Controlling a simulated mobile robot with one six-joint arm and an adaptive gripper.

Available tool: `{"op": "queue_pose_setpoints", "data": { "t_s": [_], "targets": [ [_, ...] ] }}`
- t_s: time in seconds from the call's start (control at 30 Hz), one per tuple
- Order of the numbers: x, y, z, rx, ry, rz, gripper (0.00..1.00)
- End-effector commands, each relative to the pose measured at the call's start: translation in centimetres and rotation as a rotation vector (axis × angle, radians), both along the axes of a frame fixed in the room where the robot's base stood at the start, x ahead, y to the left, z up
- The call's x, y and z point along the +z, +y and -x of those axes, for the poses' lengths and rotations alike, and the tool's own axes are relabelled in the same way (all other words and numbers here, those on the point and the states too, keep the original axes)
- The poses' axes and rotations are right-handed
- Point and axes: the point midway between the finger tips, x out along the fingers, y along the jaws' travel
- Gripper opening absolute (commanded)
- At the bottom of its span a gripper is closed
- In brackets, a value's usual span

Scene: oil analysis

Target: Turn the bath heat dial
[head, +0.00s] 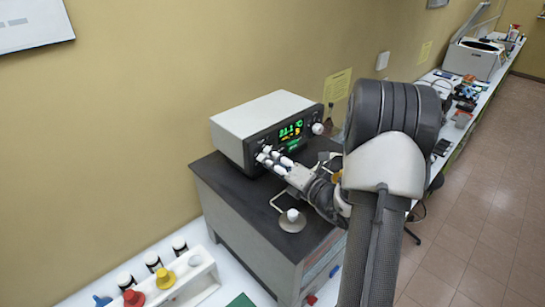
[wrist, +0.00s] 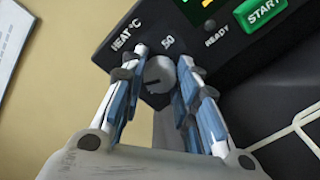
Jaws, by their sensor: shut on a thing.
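The heat dial (wrist: 159,73) is a small grey-white round knob with a dark pointer line, on the black front panel under the "HEAT °C" label. A "50" mark shows just above it. My gripper (wrist: 158,80) has its two blue-and-white fingers on either side of the dial and is shut on it. In the head view my gripper (head: 266,154) reaches the lower left of the panel on the bath unit (head: 262,110), a white-topped box with a lit green and orange display.
A second white knob (head: 317,128) sits at the panel's right end. A green START button (wrist: 264,13) is near the dial. A wire stand with a round base (head: 292,222) stands on the dark bench top in front. Capped bottles (head: 180,246) and a white rack (head: 195,282) are lower left.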

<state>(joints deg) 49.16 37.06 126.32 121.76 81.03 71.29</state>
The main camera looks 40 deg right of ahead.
Motion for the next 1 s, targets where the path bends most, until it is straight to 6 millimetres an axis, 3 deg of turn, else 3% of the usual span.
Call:
{"op": "queue_pose_setpoints", "data": {
  "t_s": [0.63, 0.67, 1.0],
  "targets": [
    [0.08, -0.04, -0.03, -0.001, 0.004, -0.049, 0.04],
    [0.08, -0.04, -0.03, -0.001, 0.004, -0.048, 0.3],
    [0.04, -0.02, -0.01, 0.0, 0.005, -0.048, 0.49]
  ]
}}
